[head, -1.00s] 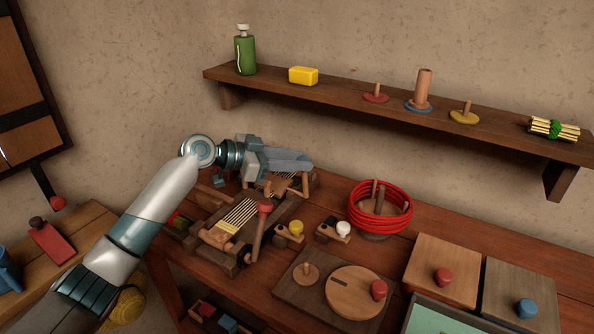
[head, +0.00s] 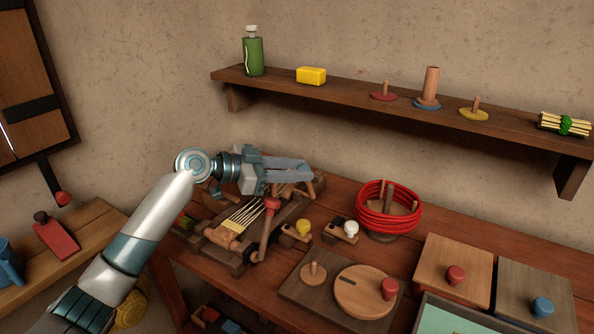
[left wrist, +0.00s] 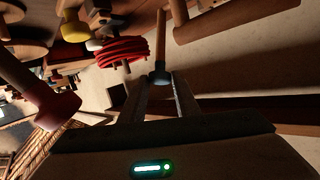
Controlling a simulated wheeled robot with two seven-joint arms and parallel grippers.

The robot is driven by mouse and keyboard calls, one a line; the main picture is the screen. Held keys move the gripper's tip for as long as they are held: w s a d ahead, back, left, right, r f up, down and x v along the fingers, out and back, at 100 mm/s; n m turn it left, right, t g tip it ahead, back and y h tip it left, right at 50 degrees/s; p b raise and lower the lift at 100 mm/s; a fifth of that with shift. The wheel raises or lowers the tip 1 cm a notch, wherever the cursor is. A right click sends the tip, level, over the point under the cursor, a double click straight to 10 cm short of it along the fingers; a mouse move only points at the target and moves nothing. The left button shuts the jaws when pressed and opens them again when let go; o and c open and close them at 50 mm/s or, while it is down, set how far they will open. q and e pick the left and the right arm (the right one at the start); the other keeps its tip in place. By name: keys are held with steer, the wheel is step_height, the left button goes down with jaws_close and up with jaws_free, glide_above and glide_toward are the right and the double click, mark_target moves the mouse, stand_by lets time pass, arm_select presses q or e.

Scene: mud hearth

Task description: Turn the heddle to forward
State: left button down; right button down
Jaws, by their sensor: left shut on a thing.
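The small wooden loom (head: 222,237) with pale yellow threads (head: 245,214) stands at the left of the workbench. My left gripper (head: 308,172) reaches over the loom's back from the left. In the left wrist view a wooden handle with a blue end (left wrist: 160,76) sits between the fingertips of my left gripper (left wrist: 160,84), and the jaws are shut on it. In the head view my gripper hides this handle and part of the loom's back. A red-knobbed lever (head: 271,205) stands at the loom's front right; its knob also shows in the left wrist view (left wrist: 55,112). My right gripper is not in view.
Yellow-knobbed (head: 303,228) and white-knobbed (head: 351,229) blocks stand right of the loom. A wall shelf (head: 350,97) overhangs the bench.

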arm_select(q)
steer(key=shift+s+f, duration=0.2)
steer(key=shift+f, duration=0.4)
steer(key=c, duration=1.4)
jaws_free()
steer(key=shift+a+r, duration=0.1)
steer(key=shift+r, duration=0.15)
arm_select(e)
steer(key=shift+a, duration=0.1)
arm_select(q)
steer(key=b+v, duration=0.2)
steer(key=v, duration=1.5)
steer(key=shift+s+a, duration=0.15)
steer(key=shift+a, duration=0.05)
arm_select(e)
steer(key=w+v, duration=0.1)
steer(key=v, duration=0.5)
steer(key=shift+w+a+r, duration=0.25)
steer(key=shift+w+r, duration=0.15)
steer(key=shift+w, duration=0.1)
